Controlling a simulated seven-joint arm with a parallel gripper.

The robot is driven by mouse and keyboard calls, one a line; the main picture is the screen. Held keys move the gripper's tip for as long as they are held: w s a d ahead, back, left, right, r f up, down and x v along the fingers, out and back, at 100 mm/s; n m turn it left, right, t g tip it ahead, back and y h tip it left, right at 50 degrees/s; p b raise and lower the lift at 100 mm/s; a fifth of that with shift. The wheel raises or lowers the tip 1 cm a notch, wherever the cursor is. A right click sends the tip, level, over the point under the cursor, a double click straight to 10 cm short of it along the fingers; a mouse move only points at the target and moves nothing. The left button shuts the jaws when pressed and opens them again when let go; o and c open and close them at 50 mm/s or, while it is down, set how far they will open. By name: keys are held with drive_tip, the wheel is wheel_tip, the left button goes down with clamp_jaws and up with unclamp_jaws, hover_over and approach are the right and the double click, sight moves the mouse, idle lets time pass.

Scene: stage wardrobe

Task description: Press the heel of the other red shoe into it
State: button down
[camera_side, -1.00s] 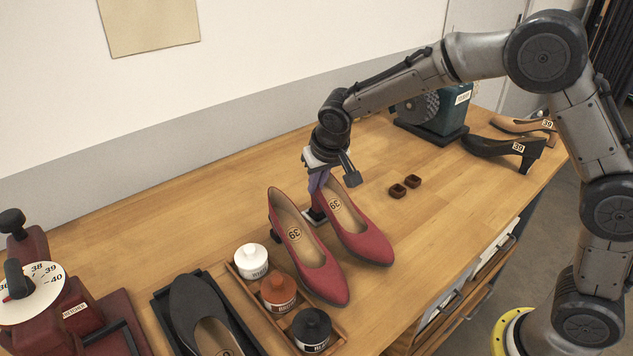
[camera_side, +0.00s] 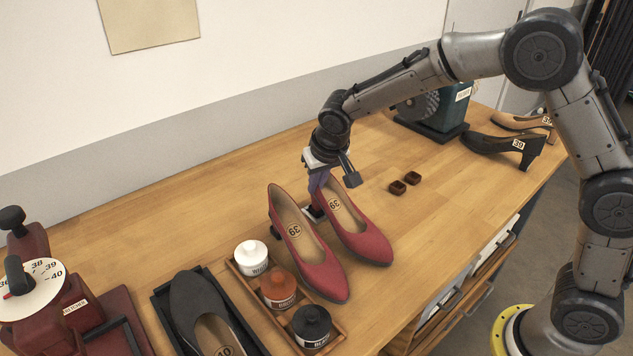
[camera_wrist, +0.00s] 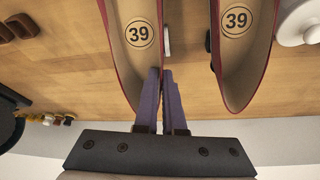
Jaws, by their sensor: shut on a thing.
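Two red size 39 pumps stand side by side on the bench. My gripper (camera_side: 318,188) is at the back of the right-hand red shoe (camera_side: 365,240), fingers pointing down. In the wrist view that shoe is the left one (camera_wrist: 122,60), and my two purple fingers (camera_wrist: 161,75) are closed on its rim near the heel end. The other red shoe (camera_side: 318,268) stands to the left, free of the gripper; it also shows in the wrist view (camera_wrist: 262,70). A small pale piece (camera_side: 309,212) shows low between the two heels. The held shoe's heel is mostly hidden.
Two small brown cups (camera_side: 405,185) lie to the right. A tray (camera_side: 265,310) with a white, an orange and a black jar stands in front of the left shoe. A dark shoe (camera_side: 200,310) lies beside it. A dial device (camera_side: 70,300) stands far left.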

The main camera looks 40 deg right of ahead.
drive_tip(key=shift+f, duration=0.55)
idle(0.9)
drive_tip(key=shift+r, duration=0.1)
drive_tip(key=shift+r, duration=1.75)
drive_tip(key=d, duration=1.1)
idle(0.4)
drive_tip(key=shift+f, duration=1.7)
idle(0.6)
drive_tip(key=c, duration=0.9)
unclamp_jaws()
drive_tip(key=shift+c, duration=0.2)
